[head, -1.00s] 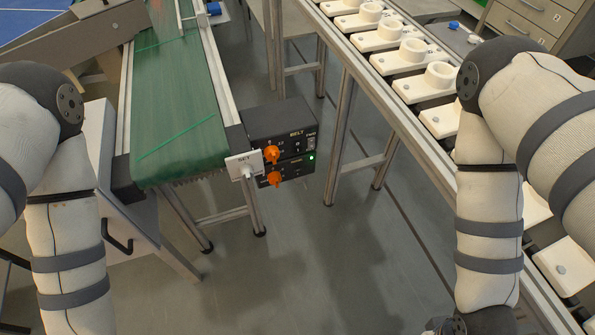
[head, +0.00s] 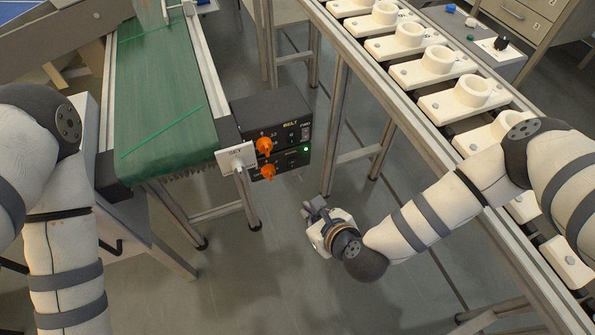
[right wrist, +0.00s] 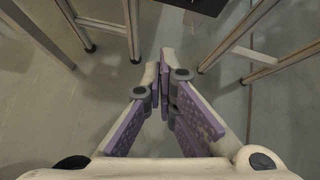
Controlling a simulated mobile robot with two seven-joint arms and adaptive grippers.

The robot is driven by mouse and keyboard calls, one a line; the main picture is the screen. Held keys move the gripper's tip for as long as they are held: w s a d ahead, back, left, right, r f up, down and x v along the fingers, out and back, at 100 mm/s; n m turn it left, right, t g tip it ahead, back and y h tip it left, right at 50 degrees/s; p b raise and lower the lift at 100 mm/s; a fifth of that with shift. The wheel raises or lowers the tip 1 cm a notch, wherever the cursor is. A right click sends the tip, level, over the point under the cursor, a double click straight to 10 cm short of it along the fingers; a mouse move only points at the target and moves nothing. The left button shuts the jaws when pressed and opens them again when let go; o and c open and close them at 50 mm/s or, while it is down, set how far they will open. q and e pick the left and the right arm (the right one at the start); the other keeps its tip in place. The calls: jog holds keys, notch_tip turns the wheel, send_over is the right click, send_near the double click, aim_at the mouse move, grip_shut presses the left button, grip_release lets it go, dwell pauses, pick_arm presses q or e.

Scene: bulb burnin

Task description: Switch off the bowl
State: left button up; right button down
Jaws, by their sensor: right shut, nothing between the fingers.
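A black control box (head: 284,112) marked BELT is mounted at the end of the green conveyor. It has two orange knobs, an upper one (head: 264,145) and a lower one (head: 268,171). A small green light (head: 306,150) glows on its right side. The lower lettering is too small to read, and I see no bowl. My right gripper (head: 308,209) is below and right of the box, apart from it. In the right wrist view its purple-padded fingers (right wrist: 167,82) are together and empty; the box's dark edge (right wrist: 198,4) shows at the top. My left gripper is out of view.
A white plate marked SET (head: 236,158) sits left of the knobs. The green conveyor (head: 165,100) is at left. A rail line with several white ring holders (head: 437,62) runs along the right. Metal legs (head: 336,120) stand behind the right gripper. Open floor lies below the box.

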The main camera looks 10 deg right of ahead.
jog(key=w+d+m+t, duration=0.1)
jog(key=w+d+m, duration=0.1)
jog(key=w+m, duration=0.1)
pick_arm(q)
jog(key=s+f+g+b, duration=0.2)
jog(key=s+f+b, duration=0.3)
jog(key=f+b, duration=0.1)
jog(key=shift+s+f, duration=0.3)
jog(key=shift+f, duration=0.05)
pick_arm(e)
send_near(291, 166)
jog(key=shift+h, duration=0.4)
jog(key=x, duration=0.5)
jog(key=shift+s+a+f, duration=0.1)
jog(key=shift+a+f, duration=0.15)
jog(key=shift+w+b, duration=0.3)
jog(key=shift+b, duration=0.05)
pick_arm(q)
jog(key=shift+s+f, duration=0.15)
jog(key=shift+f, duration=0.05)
pick_arm(e)
jog(key=shift+a+r, duration=0.1)
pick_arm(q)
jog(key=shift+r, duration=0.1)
pick_arm(e)
jog(key=shift+r, duration=0.15)
